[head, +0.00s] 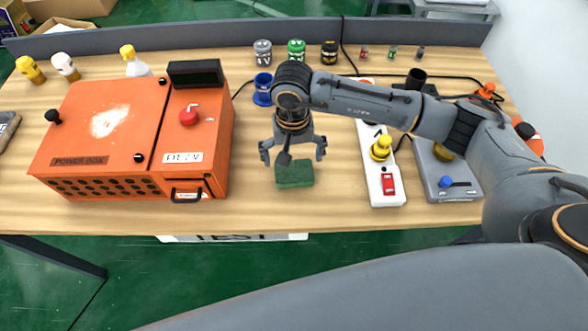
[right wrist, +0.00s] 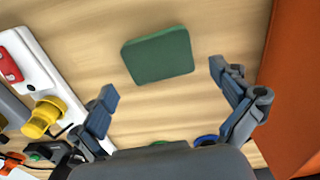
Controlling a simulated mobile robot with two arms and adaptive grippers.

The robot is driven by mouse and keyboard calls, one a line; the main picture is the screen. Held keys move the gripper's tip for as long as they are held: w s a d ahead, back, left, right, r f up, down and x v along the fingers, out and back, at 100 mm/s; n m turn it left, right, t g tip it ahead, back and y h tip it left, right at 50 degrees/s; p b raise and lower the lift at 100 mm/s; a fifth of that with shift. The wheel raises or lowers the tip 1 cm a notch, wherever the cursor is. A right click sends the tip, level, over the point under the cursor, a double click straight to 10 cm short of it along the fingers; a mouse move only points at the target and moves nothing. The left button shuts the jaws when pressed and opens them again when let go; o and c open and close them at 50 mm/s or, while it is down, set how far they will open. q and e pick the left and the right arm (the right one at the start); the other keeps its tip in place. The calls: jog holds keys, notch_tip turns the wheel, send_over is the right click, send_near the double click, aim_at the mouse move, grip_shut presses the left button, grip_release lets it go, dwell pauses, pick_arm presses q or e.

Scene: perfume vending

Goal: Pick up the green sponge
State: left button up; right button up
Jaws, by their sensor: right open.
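The green sponge (head: 294,174) lies flat on the wooden table, right of the orange power box. It also shows in the right wrist view (right wrist: 158,55), whole and uncovered. My right gripper (head: 292,154) is open and empty, pointing down above the table just behind the sponge. In the right wrist view its two fingers (right wrist: 163,84) are spread wide, with the sponge beyond and between them, apart from both. My left gripper is not in view.
The orange power box (head: 98,130) stands close on the left. A white power strip (head: 384,188) with a yellow plug (head: 380,149) lies to the right, beside a grey device (head: 446,178). A blue cup-like item (head: 262,90) and several small jars stand behind the gripper.

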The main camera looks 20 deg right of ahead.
aim_at(294, 170)
jog(key=shift+f+p, duration=0.5)
jog(key=shift+f, duration=0.05)
notch_tip(294, 170, down, 4)
jog(key=shift+d+r+p, duration=0.15)
jog(key=shift+r+p, duration=0.05)
jog(key=shift+p, duration=0.7)
jog(key=shift+f, duration=0.4)
jog(key=c, duration=0.5)
